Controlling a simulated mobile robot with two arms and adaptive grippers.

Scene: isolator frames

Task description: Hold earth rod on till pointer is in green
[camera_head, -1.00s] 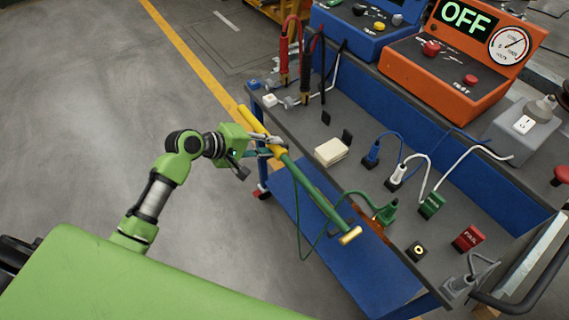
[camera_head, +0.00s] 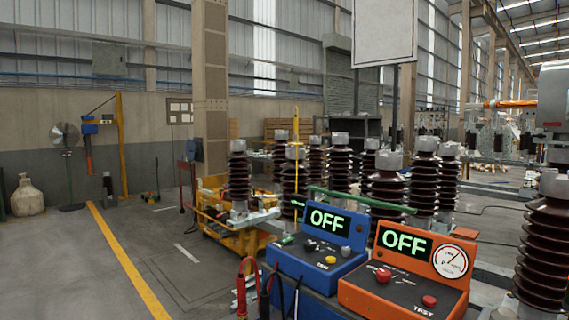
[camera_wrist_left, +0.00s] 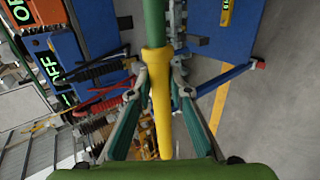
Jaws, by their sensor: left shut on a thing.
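In the left wrist view my left gripper (camera_wrist_left: 158,92) is shut on the earth rod's yellow handle (camera_wrist_left: 161,115). The earth rod's green shaft (camera_wrist_left: 153,25) runs up out of that picture, so its tip is hidden. My left arm is not in the head view. The head view shows an orange tester (camera_head: 405,270) with an OFF display and a round white gauge (camera_head: 450,262). The pointer's colour zone is too small to tell. My right gripper is in neither view.
A blue tester (camera_head: 318,248), also showing OFF, stands left of the orange one. Red and black leads (camera_head: 248,285) hang beside it. Brown ribbed insulators (camera_head: 388,185) stand behind the testers. A yellow trolley (camera_head: 225,232) is at their left. The floor at far left is open.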

